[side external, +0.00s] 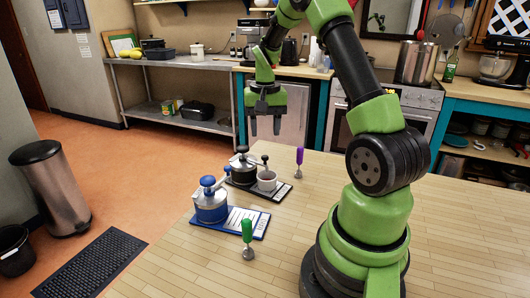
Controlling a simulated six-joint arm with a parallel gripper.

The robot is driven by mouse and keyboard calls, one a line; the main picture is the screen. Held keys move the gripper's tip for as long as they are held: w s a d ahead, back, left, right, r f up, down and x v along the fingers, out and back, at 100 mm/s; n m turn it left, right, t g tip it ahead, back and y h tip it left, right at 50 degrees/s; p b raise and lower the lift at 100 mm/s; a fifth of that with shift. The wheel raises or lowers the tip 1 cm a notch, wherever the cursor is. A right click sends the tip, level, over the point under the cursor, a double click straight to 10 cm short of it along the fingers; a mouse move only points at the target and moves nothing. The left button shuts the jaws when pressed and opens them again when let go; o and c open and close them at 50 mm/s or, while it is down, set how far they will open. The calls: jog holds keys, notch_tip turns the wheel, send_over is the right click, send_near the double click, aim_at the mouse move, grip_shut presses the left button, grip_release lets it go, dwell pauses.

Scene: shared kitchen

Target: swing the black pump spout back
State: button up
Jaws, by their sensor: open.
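The black pump (242,171) stands on a black tray (283,191) on the wooden table, with a dark top and dark body. Its black spout (259,160) appears to point right, toward a pale cup (267,181) on the same tray. A similar blue pump (210,206) stands nearer the camera on a blue tray (247,224); its spout points up and right. My gripper (264,132) hangs with fingers down, open and empty, above and apart from the black pump in the picture. Its exact distance from the spout cannot be told.
A purple-handled tool (299,156) stands right of the black tray, and a green-handled tool (247,234) by the blue tray. The table (450,235) is clear at right. A stove (408,103) and a steel shelf unit (180,64) stand behind; a bin (52,188) is at left.

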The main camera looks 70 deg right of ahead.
aim_at(265, 156)
notch_tip(265, 156, down, 7)
jog(key=shift+f, duration=0.1)
dwell(0.3)
grip_shut()
